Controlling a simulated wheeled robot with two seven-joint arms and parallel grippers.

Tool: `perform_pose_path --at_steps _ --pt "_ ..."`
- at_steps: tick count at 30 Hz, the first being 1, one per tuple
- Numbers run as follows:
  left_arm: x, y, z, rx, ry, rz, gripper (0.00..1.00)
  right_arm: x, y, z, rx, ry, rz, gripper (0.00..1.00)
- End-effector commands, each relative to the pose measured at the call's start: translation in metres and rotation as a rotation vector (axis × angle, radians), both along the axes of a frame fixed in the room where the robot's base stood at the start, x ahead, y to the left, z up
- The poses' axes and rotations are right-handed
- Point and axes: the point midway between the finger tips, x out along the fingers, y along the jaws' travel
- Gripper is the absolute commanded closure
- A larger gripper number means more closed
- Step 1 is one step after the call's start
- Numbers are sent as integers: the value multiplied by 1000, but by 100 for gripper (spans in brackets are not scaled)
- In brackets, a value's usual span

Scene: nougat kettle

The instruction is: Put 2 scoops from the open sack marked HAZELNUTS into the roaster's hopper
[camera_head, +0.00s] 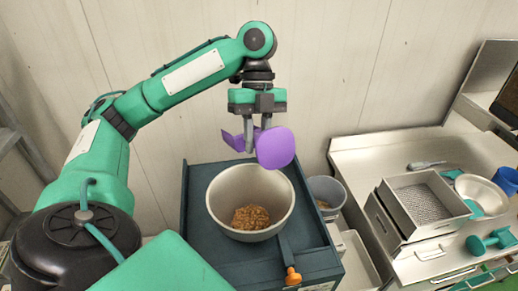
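My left gripper (257,133) points down and is shut on a purple scoop (276,148). It holds the scoop in the air above the hopper, a pale round bowl (217,191) on top of the dark teal roaster (197,238). The scoop is tilted, and I see nothing in it, though its inside is mostly turned away. A small heap of brown nuts (250,217) lies at the bottom of the hopper. The sack marked HAZELNUTS is not in view. My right gripper is not in view.
An orange-tipped lever (292,276) sits on the roaster's front. A grey bucket (328,190) stands right of it. Further right, a steel counter (368,158) carries a perforated tray (425,200), a metal bowl (482,193) and teal tools (490,243). A pale wall is close behind.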

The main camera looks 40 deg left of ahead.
Motion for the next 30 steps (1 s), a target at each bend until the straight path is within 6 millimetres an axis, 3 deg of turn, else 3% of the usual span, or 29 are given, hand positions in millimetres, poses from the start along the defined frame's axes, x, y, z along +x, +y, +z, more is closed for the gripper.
perform_pose_path --at_steps 30 --pt "0 0 18 365 -149 1 100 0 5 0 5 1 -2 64"
